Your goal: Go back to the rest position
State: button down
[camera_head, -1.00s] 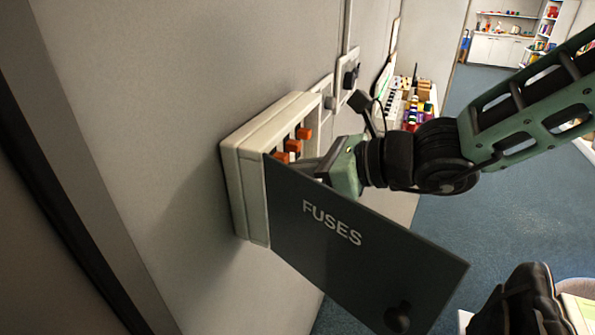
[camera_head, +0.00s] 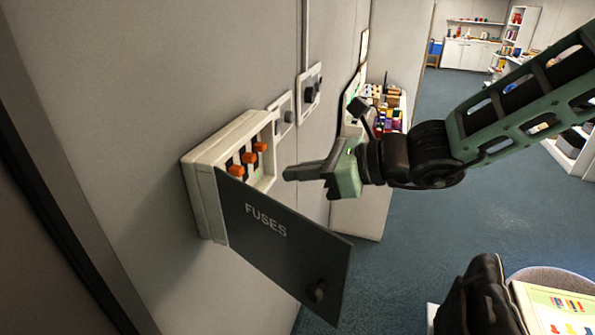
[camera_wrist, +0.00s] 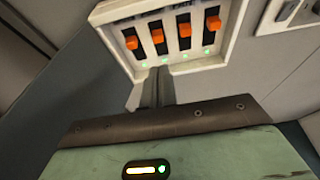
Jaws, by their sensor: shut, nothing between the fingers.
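My gripper (camera_head: 290,173) is shut and empty, in front of the open fuse box (camera_head: 205,195) on the wall, with a gap between its fingertips and the box. The box holds a row of orange switches (camera_head: 249,158), and its dark door marked FUSES (camera_head: 285,255) hangs open toward the front. In the wrist view my closed fingers (camera_wrist: 158,75) point at the box (camera_wrist: 125,12).
Two more wall switches (camera_head: 310,88) sit beyond the box. A counter with coloured items (camera_head: 388,118) stands further along the wall. Blue floor (camera_head: 420,240) is open between.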

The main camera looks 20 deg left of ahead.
jog(key=s+d+f+n+h, duration=0.1)
jog(key=d+f+n+h, duration=0.25)
jog(key=d, duration=0.45)
jog(key=s+d+f+n+h, duration=0.1)
jog(key=d+f+n+h, duration=0.1)
jog(key=d+n, duration=0.35)
jog(key=s+d+f+n+h, duration=0.1)
jog(key=d+f+n+h, duration=0.15)
jog(key=d, duration=0.75)
jog(key=s+d+n+t+h, duration=0.1)
jog(key=s+d+n+h, duration=0.2)
jog(key=d, duration=0.8)
jog(key=s+d+n+t+h, duration=0.1)
jog(key=s+d+n+h, duration=0.3)
jog(key=d, duration=0.6)
jog(key=s+a+f+n+g+b, duration=0.1)
jog(key=s+a+f+n+b, duration=0.3)
jog(key=a, duration=0.5)
jog(key=s+a+f+n+g+y+b, duration=0.1)
jog(key=s+a+f+n+g+b, duration=0.1)
jog(key=s+a+f+n+b, duration=0.2)
jog(key=s+a+f+b, duration=0.2)
jog(key=a+f+b, duration=0.2)
jog(key=a+b, duration=0.1)
jog(key=shift+s+a+b, duration=0.25)
jog(key=shift+s+b, duration=0.1)
jog(key=shift+b, duration=0.25)
